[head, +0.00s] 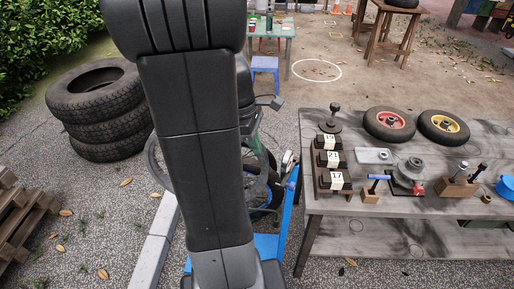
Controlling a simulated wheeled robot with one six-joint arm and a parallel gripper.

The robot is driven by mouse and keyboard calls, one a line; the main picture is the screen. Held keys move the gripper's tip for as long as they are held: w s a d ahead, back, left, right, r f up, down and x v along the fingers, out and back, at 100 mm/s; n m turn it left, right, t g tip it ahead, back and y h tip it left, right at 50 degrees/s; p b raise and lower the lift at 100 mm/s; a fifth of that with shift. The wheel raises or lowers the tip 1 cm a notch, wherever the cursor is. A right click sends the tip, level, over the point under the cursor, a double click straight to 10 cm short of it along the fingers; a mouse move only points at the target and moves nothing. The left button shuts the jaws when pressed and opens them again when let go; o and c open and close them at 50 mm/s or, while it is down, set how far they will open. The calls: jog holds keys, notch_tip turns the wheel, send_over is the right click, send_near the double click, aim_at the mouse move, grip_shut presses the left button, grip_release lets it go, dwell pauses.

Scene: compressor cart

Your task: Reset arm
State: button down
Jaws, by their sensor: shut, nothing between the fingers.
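My arm rises through the left middle of the head view, folded upright, and its dark links fill much of the picture. I cannot make out my gripper; the arm's own links may hide it. Behind the arm stands the compressor cart with a blue frame (290,212), largely hidden by my links. Parts of a wheel and dark machinery show beside it.
A grey workbench (340,235) at right holds numbered black blocks (331,160), a red-hubbed wheel (389,125), a yellow-hubbed wheel (443,127) and tools. Stacked tires (105,110) and a wooden pallet (22,215) stand left. A blue stool (265,66) stands behind. Open ground lies beyond.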

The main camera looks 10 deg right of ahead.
jog(key=shift+f, duration=0.1)
dwell(0.3)
jog(key=s+x, duration=0.1)
jog(key=x, duration=0.7)
jog(key=w+d+f+m+g+y+p, duration=0.1)
jog(key=w+m+y+p, duration=0.1)
jog(key=w+m, duration=0.5)
jog(key=shift+f+m+g, duration=0.3)
jog(key=shift+f+m, duration=0.05)
jog(key=shift+m, duration=1.45)
jog(key=shift+s, duration=0.15)
